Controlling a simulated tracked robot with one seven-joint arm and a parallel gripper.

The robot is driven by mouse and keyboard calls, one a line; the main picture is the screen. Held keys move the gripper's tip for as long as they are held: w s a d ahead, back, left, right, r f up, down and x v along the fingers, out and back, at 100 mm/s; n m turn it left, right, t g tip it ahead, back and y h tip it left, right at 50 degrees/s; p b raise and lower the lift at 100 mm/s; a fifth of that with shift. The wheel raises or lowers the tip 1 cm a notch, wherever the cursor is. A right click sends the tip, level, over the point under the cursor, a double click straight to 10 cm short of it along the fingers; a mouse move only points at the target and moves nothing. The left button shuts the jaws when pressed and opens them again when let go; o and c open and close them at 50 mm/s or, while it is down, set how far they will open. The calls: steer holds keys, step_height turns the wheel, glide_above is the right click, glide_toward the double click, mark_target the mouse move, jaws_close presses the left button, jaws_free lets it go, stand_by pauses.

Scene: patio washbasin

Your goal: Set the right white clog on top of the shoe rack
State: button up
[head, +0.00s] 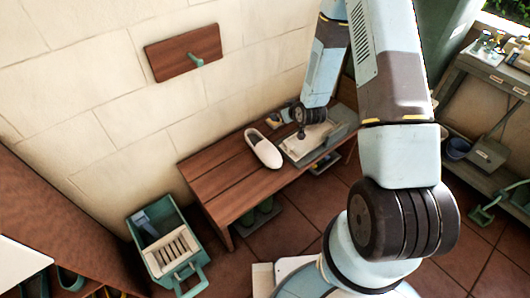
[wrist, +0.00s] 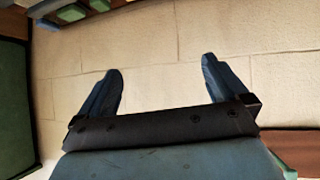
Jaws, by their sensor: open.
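A white clog (head: 263,149) lies on top of the brown wooden shoe rack (head: 225,175), near the grey tray at the rack's right part. No second white clog can be made out for certain. In the head view, my gripper end (head: 300,132) is small and dark, just right of the clog and over or near the tray; its exact height is unclear. In the wrist view my gripper (wrist: 160,67) is open, its two dark fingers wide apart with only pale wall between them. No clog shows in that view.
A grey tray (head: 340,134) with pale contents stands on the rack. Dark green footwear (head: 265,206) sits beneath the rack. A green crate (head: 165,240) stands on the floor to the left. A wooden wall board with a peg (head: 185,50) hangs above. A cluttered side table (head: 490,70) stands at right.

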steer(key=s+a+f, duration=0.2)
steer(key=s+f, duration=0.1)
steer(key=f, duration=0.6)
steer(key=t+y, duration=0.1)
glide_toward(266, 147)
steer(key=shift+m, duration=0.3)
steer(key=x, duration=0.5)
steer(key=shift+w+a+f, duration=0.1)
steer(key=shift+a, duration=0.2)
steer(key=shift+x, duration=2.75)
steer(key=shift+w+d, duration=0.1)
steer(key=shift+d, duration=0.1)
